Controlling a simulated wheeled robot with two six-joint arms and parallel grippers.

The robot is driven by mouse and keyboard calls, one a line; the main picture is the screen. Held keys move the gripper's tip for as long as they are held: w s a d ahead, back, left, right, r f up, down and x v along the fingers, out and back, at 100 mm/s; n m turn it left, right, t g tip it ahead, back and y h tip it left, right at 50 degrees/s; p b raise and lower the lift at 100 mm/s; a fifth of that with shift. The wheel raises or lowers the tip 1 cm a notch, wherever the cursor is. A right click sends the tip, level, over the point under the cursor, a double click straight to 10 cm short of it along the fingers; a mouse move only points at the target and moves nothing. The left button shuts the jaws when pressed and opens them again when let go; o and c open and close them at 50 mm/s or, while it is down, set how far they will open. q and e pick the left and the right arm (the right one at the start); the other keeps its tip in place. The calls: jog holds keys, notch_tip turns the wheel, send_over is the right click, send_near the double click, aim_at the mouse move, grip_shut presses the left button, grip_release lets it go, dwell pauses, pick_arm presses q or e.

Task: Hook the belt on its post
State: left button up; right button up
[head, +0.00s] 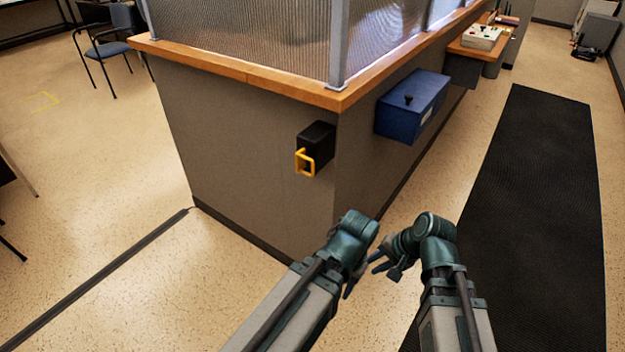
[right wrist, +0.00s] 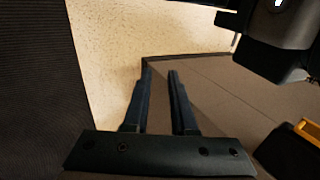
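A black belt housing (head: 317,146) is fixed to the grey counter wall near its corner. A yellow belt end (head: 305,161), shaped like an open loop, sticks out of it. The yellow end also shows at the right edge of the right wrist view (right wrist: 309,131), beside the black housing (right wrist: 288,156). No post can be made out. My right gripper (head: 376,263) is below and right of the housing, apart from it; its two fingers (right wrist: 160,72) are spread with nothing between them. My left gripper (head: 351,287) is low beside it, pointing down, its opening hidden.
The grey counter (head: 250,160) has a wooden ledge and glass screen above. A blue box (head: 410,105) juts from its right side. A black mat (head: 530,220) lies on the right. A dark floor strip (head: 100,275) runs left from the counter. Open floor lies left.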

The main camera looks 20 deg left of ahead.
jog(key=w+a+m+t+y+b, duration=0.2)
jog(key=w+a+m+y+b, duration=0.2)
jog(key=a+m, duration=0.15)
jog(key=m+t+y, duration=0.6)
jog(key=m, duration=0.9)
send_near(313, 173)
pick_arm(q)
notch_tip(313, 173, down, 6)
jog(key=shift+f+b, duration=0.15)
jog(key=shift+b, duration=0.3)
pick_arm(e)
jog(key=x, duration=0.3)
jog(key=r+x, duration=0.1)
jog(key=x, duration=0.6)
jog(key=shift+w+a+r, duration=0.15)
jog(key=shift+w+r, duration=0.05)
jog(key=shift+r, duration=0.1)
grip_shut()
